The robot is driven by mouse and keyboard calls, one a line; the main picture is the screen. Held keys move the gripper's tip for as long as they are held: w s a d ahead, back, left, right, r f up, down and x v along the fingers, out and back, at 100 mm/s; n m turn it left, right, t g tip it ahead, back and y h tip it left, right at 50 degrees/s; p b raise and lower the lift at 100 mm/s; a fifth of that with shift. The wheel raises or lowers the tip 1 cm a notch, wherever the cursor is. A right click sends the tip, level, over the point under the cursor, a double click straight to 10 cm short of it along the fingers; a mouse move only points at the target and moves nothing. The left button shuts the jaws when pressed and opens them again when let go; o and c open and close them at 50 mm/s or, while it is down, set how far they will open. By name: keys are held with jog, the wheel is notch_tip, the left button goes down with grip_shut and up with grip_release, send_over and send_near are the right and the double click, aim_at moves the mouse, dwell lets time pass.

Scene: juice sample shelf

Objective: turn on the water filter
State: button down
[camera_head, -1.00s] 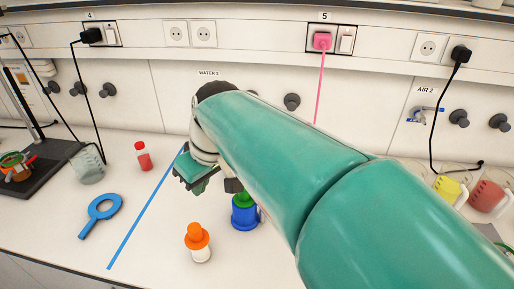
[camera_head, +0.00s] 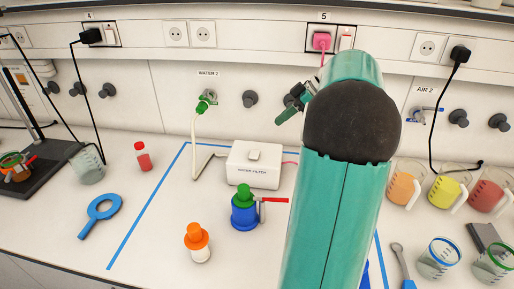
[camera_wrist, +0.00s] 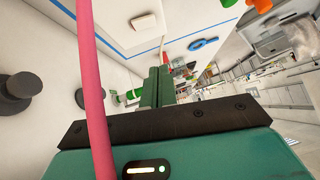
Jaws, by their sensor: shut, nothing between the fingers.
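The water filter (camera_head: 254,165) is a white labelled box on the bench, with a pale rocker switch (camera_head: 254,155) on top. A pink plug (camera_head: 322,41) sits in socket panel 5, beside a white wall switch (camera_head: 346,38). My gripper (camera_head: 291,104) is shut and empty, in front of the wall below panel 5, above and right of the filter. In the wrist view my closed fingers (camera_wrist: 158,87) point away, and the pink cable (camera_wrist: 92,80) passes close by on the left. Whether it touches my gripper I cannot tell. My arm hides part of the bench.
A green-handled water tap (camera_head: 203,107) feeds a pale hose to the filter. Dark knobs (camera_head: 250,99) stick out of the wall. Beakers (camera_head: 404,186) stand at right.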

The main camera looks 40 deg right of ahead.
jog(key=shift+s+d, duration=0.1)
jog(key=shift+d, duration=0.15)
send_over(250, 156)
jog(key=s+d, duration=0.2)
jog(key=d, duration=0.1)
notch_tip(250, 156, down, 7)
jog(key=shift+w+a+r, duration=0.1)
jog(key=shift+a, duration=0.05)
jog(key=f, duration=0.3)
jog(key=shift+a+f, duration=0.2)
jog(key=shift+f, duration=0.05)
jog(key=shift+a+f, duration=0.1)
jog(key=shift+f, duration=0.25)
